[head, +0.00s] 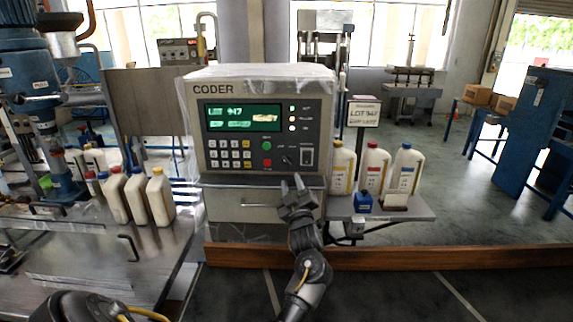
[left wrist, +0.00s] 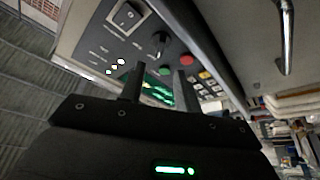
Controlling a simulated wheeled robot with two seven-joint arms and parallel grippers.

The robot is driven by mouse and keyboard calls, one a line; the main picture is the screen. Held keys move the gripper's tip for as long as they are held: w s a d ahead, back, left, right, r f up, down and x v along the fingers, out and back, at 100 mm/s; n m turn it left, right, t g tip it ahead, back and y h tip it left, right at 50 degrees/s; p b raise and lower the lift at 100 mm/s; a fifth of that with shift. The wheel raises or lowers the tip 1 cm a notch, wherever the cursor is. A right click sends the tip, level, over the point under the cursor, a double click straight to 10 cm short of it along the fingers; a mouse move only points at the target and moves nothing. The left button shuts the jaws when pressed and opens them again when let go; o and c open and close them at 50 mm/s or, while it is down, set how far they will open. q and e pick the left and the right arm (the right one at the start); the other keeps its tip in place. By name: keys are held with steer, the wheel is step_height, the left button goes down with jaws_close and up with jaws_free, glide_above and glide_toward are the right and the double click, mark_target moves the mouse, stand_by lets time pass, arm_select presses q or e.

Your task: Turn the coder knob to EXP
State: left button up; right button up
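The coder (head: 262,84) is a grey box with a lit green screen (head: 242,116) and a keypad. Its small dark knob (head: 289,160) sits low on the panel, between the red button and the white-framed rocker switch. The knob also shows in the left wrist view (left wrist: 159,44), just beyond the fingers. Its labels are too small to read. My left gripper (head: 292,181) is open and empty, just below and in front of the knob. Its two fingers are apart in the left wrist view (left wrist: 158,72), not around the knob. My right gripper is not in view.
A ledge and a drawer handle (head: 265,205) are under the panel. White bottles (head: 374,168) and a LOT sign (head: 359,113) stand on a shelf to the right. More bottles (head: 137,194) stand on the metal table at the left. Free air lies in front of the panel.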

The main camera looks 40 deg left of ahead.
mark_target(286, 163)
arm_select(q)
steer(key=p+x, duration=0.2)
steer(key=x, duration=0.6)
jaws_close()
